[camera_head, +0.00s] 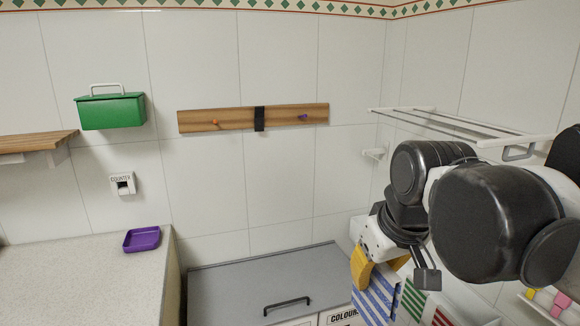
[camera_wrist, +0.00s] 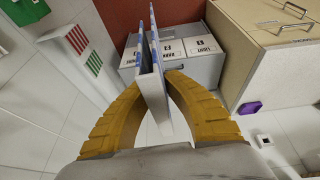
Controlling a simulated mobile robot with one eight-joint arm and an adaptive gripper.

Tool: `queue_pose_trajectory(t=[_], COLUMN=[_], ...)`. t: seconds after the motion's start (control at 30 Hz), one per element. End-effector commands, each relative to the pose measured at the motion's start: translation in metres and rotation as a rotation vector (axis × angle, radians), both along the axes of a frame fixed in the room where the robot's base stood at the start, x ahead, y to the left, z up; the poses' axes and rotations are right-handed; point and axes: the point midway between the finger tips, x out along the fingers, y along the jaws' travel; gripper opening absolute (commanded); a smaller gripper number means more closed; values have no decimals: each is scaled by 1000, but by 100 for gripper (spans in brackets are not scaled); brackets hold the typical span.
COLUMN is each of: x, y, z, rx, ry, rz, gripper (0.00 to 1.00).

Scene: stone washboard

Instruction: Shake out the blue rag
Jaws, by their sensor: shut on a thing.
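The blue rag (camera_head: 372,302), blue-and-white striped, hangs below my gripper (camera_head: 362,268) at the lower right of the head view. Its lower end is cut off by the frame edge. In the wrist view the rag (camera_wrist: 153,88) shows nearly edge-on as thin, upright, pale layers with blue edges. The two yellow fingers of my gripper (camera_wrist: 158,84) close on it from both sides. In the head view my arm comes in from the right and covers part of the wall there.
A grey lidded chest (camera_head: 250,280) stands below, with labelled bins (camera_wrist: 172,48). A counter (camera_head: 80,280) at left bears a purple tray (camera_head: 141,239). A peg rail (camera_head: 225,118), a green box (camera_head: 110,110) and a white rack (camera_head: 450,122) are on the walls. A panel with green and red stripes (camera_head: 412,300) is beside the rag.

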Motion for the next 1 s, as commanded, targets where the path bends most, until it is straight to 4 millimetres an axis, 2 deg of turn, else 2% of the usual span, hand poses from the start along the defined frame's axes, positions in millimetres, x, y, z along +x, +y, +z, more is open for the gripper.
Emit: queue_pose_trajectory(t=[0.03,0.1,0.13,0.17,0.2,0.23,0.3,1.0], x=[0,0,1,0,0,0,0,0], y=[0,0,0,0,0,0,0,0], z=[30,41,32,12,-18,-35,-54,-52], rx=[0,0,0,0,0,0,0,0], ry=[1,1,1,1,1,1,0,1], rz=[0,0,0,0,0,0,0,0], gripper=[0,0,0,0,0,0,0,0])
